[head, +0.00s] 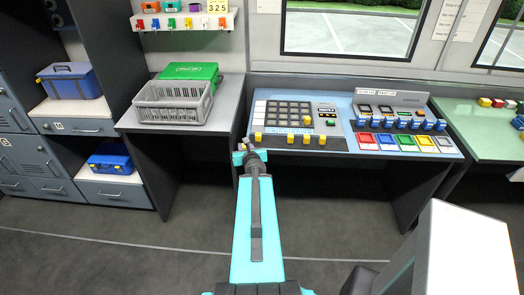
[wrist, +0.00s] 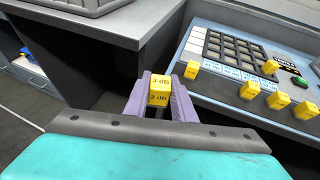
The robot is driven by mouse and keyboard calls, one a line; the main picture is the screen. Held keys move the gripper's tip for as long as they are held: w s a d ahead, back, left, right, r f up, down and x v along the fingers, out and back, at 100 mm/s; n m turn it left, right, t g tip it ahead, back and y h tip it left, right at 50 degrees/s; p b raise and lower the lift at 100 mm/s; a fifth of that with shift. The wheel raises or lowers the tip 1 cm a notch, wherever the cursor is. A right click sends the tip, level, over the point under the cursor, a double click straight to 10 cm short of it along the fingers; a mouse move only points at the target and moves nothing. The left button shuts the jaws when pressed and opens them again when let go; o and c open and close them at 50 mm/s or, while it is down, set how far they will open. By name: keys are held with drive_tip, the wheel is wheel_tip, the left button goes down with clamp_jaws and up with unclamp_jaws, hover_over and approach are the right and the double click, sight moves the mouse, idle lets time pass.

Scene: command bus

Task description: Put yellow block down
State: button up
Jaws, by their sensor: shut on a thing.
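My gripper (wrist: 158,98) is shut on a yellow block (wrist: 159,91) with dark markings, held between its two purple fingers in the wrist view. In the head view my gripper (head: 247,146) is at the front left corner of the blue console (head: 343,123), and the held block is too small to make out clearly. Several other yellow blocks stand on the console, among them one near its left edge (wrist: 192,69) and one on the dark grid (wrist: 270,67). The dark grid of square cells (head: 284,114) has a light column on its left.
A grey crate (head: 172,102) and a green case (head: 190,72) stand on the grey counter left of the console. A sloped panel (head: 392,103) with blue blocks and coloured squares is at the right. A gap separates counter and console.

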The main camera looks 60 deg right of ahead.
drive_tip(key=w+a+r+n+t+y+b, duration=0.25)
drive_tip(key=w+a+n+y, duration=0.25)
drive_tip(key=w+a, duration=0.8)
drive_tip(key=w+a+r+n+t+y+b, duration=0.1)
drive_tip(key=w+a+r+n+t+y, duration=0.3)
drive_tip(key=w+a, duration=0.8)
drive_tip(key=a+n+g+y+b, duration=0.1)
drive_tip(key=a+n+g+y, duration=0.2)
drive_tip(key=a, duration=1.4)
drive_tip(key=s+a+r+n+g+y+b, duration=0.1)
drive_tip(key=a+n+g+y, duration=0.3)
drive_tip(key=a, duration=1.4)
drive_tip(key=n+y+b, duration=0.1)
drive_tip(key=n+y, duration=0.3)
drive_tip(key=y, duration=0.1)
drive_tip(key=shift+a+n, duration=0.25)
drive_tip(key=shift+n, duration=0.15)
drive_tip(key=shift+s+g, duration=0.2)
drive_tip(key=shift+g, duration=0.05)
